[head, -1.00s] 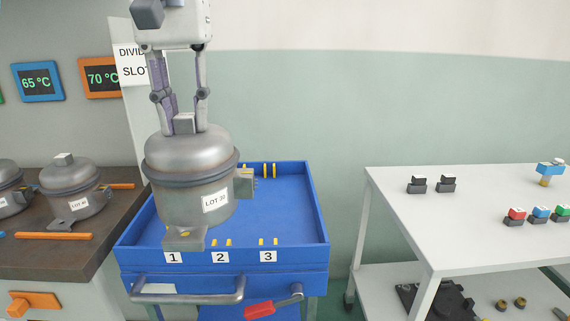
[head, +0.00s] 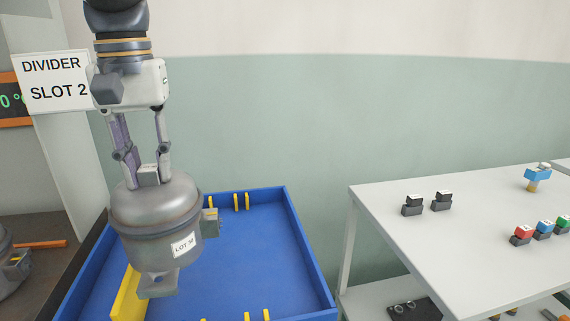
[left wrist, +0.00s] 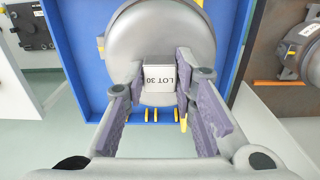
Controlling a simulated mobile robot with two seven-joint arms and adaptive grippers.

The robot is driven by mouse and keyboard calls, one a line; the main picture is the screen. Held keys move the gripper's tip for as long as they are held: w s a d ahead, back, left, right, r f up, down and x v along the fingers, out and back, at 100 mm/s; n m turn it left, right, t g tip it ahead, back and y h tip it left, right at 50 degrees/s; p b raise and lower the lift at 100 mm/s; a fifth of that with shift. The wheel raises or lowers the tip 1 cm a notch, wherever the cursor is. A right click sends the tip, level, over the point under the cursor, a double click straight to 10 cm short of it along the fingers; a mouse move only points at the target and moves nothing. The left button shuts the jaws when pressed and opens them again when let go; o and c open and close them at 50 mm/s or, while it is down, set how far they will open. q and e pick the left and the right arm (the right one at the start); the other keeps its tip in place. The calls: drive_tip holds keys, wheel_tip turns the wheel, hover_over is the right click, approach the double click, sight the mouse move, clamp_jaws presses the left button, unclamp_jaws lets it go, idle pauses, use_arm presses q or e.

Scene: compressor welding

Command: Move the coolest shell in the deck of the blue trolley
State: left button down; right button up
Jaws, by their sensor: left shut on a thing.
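My left gripper (head: 149,174) is shut on the square top block of a grey metal shell (head: 158,222), which hangs upright with a foot at its lower front. The shell is over the left part of the blue trolley's deck (head: 255,265), in front of a long yellow divider (head: 126,300). I cannot tell whether it touches the deck. My right gripper is not in view.
Small yellow pegs (head: 242,202) line the deck's back edge; its middle and right are bare. A sign (head: 55,80) reads "DIVIDER SLOT 2". Another shell (head: 10,268) sits on the left bench. A white table (head: 450,240) with small coloured blocks stands right.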

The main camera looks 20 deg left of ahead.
sight(175, 174)
use_arm(q)
drive_tip(key=shift+w+d+f, duration=0.3)
drive_tip(key=shift+w, duration=0.3)
drive_tip(key=shift+w+d+f, duration=0.25)
drive_tip(key=shift+w, duration=0.35)
drive_tip(key=shift+w+d+f, duration=0.25)
drive_tip(key=shift+w+f, duration=0.15)
drive_tip(key=shift+f, duration=0.15)
drive_tip(key=shift+w+d, duration=0.25)
drive_tip(key=shift+w, duration=0.4)
drive_tip(key=w+d+f, duration=0.3)
drive_tip(key=w+f, duration=0.3)
drive_tip(key=f, duration=0.4)
drive_tip(key=shift+w+b, duration=0.35)
drive_tip(key=shift+w, duration=0.05)
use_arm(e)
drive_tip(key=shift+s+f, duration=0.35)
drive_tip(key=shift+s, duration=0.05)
use_arm(q)
drive_tip(key=c, duration=1.3)
unclamp_jaws()
drive_tip(key=shift+f, duration=0.15)
